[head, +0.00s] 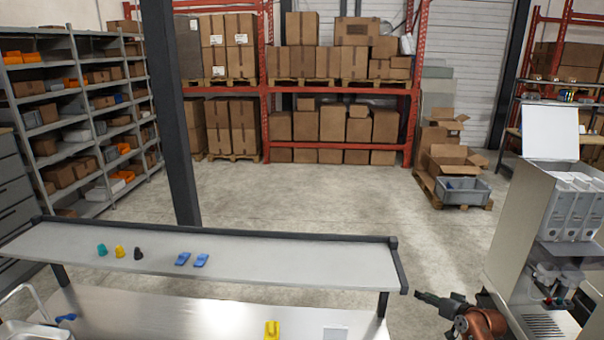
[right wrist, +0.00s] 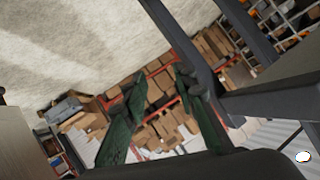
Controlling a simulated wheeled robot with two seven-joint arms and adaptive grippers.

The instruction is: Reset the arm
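My right arm comes in at the lower right of the head view, with its gripper (head: 432,300) pointing left in free space between the shelf bench and the dispenser machine. In the right wrist view the two dark green fingers of the right gripper (right wrist: 159,82) stand apart with nothing between them, so it is open and empty. My left gripper is in neither view.
A grey bench shelf (head: 320,264) holds teal (head: 102,249), yellow (head: 120,252) and black (head: 138,253) cups and two blue pieces (head: 191,260). A yellow item (head: 272,330) stands below. A dispenser machine (head: 526,230) stands close right of my right arm. Open floor lies beyond.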

